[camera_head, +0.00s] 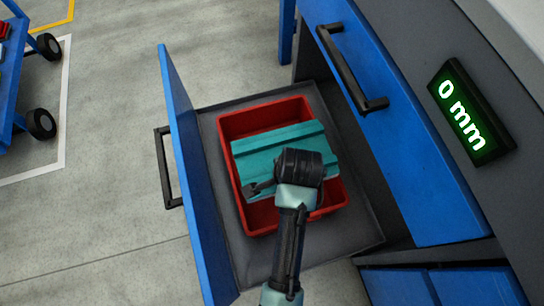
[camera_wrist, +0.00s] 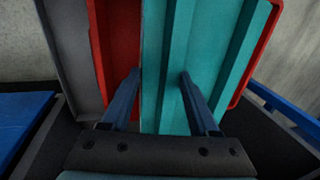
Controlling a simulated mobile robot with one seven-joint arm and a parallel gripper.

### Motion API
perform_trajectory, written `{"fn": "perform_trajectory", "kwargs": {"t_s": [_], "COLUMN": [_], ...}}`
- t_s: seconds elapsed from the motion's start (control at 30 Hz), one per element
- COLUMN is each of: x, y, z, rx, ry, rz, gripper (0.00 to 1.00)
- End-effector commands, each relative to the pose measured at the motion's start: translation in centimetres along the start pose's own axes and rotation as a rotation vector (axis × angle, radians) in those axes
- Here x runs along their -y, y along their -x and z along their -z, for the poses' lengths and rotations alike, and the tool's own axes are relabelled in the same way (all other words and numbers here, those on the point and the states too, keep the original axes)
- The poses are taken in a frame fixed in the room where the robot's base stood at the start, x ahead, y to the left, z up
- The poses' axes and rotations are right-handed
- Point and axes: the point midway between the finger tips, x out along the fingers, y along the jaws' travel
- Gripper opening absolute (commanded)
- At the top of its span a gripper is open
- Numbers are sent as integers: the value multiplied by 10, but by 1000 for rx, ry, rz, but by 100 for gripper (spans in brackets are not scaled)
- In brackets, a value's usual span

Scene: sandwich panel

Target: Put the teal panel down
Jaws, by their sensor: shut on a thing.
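The teal panel (camera_head: 275,140) is a ribbed flat piece lying over the red bin (camera_head: 262,115) in the head view. I cannot tell whether it rests in the bin or hangs just above it. My gripper (camera_head: 252,188) is at the panel's near part, and my wrist hides some of the panel. In the wrist view my gripper (camera_wrist: 160,76) is shut on the panel (camera_wrist: 205,50). One finger is beside the panel's left edge, over the red bin (camera_wrist: 122,40), and the other lies across its ribbed face.
The bin stands in an open drawer (camera_head: 338,232) with a blue front (camera_head: 185,150). A blue cabinet front with a black handle (camera_head: 350,70) is to the right. A display (camera_head: 468,110) reads 0 mm. A blue cart (camera_head: 15,90) stands far left; floor between is clear.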

Motion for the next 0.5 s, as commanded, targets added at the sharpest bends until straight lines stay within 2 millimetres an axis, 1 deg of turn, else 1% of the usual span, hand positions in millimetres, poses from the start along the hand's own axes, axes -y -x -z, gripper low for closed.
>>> {"fn": "perform_trajectory", "kwargs": {"t_s": [0.07,0.17,0.4,0.5], "x": [0,-5,-21,-26], "y": [-3,-18,-82,-106], "z": [0,0,0,0], "rx": [-1,1,1,0], "ry": [-1,-1,0,0], "rz": [1,-2,-1,-1], "gripper": [0,0,0,0]}}
